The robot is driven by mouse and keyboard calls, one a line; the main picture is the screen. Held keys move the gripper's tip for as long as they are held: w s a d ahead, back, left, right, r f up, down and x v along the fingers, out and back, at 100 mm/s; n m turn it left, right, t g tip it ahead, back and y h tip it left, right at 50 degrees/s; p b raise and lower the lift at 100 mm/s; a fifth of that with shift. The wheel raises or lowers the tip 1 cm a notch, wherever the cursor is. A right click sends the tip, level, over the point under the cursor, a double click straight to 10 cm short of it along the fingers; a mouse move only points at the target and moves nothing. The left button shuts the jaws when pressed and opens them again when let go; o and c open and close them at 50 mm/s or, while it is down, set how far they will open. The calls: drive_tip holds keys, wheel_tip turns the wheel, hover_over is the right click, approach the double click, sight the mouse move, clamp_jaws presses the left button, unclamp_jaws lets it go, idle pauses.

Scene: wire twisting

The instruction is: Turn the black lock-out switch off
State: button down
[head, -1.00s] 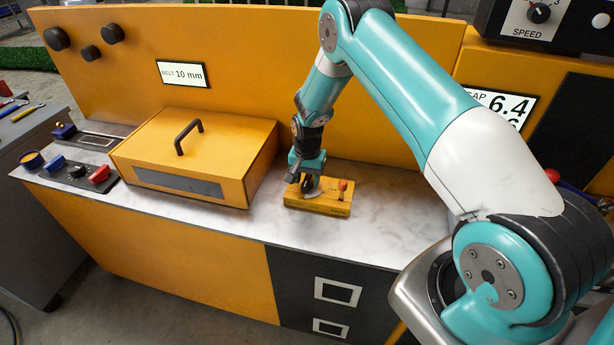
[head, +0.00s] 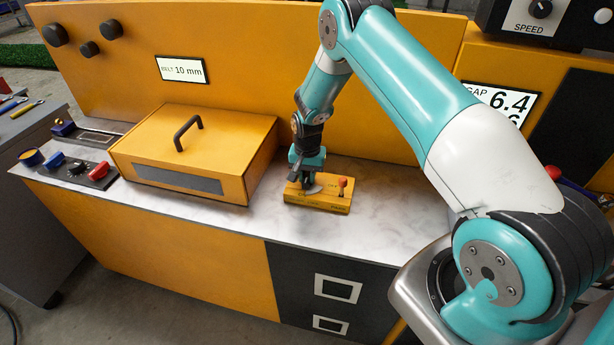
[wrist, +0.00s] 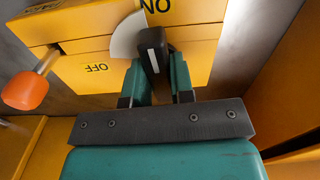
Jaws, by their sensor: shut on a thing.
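The black lock-out switch handle (wrist: 152,52) has a pale stripe and sits by a grey disc (wrist: 127,42) on a yellow box (head: 325,204). In the wrist view, my gripper (wrist: 160,72) is shut on the handle, with one teal finger on each side. The handle is close to the ON label (wrist: 157,5); the OFF label (wrist: 97,68) is to its left, apart from it. In the head view, my gripper (head: 305,183) points down over the left part of the box and hides most of the handle.
A red-orange knob on a lever (head: 342,181) stands at the right end of the box; it shows at the left in the wrist view (wrist: 25,90). A yellow lidded case (head: 225,135) is close on the left. The marble top (head: 385,220) is clear to the right.

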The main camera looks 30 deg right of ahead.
sight(308, 175)
drive_tip(key=n+b, duration=0.2)
drive_tip(key=n, duration=0.1)
drive_tip(key=shift+f+n, duration=0.1)
drive_tip(key=shift+n, duration=0.3)
drive_tip(key=n+b, duration=0.2)
drive_tip(key=n, duration=0.2)
drive_tip(key=shift+n, duration=0.3)
drive_tip(key=n+b, duration=0.2)
drive_tip(key=n, duration=0.2)
drive_tip(key=shift+n, duration=0.3)
drive_tip(key=shift+n+b, duration=0.5)
drive_tip(key=shift+n, duration=1.6)
drive_tip(key=c, duration=1)
unclamp_jaws()
wheel_tip(308, 175, up, 18)
drive_tip(key=shift+f+b, duration=0.15)
drive_tip(key=shift+b, duration=0.9)
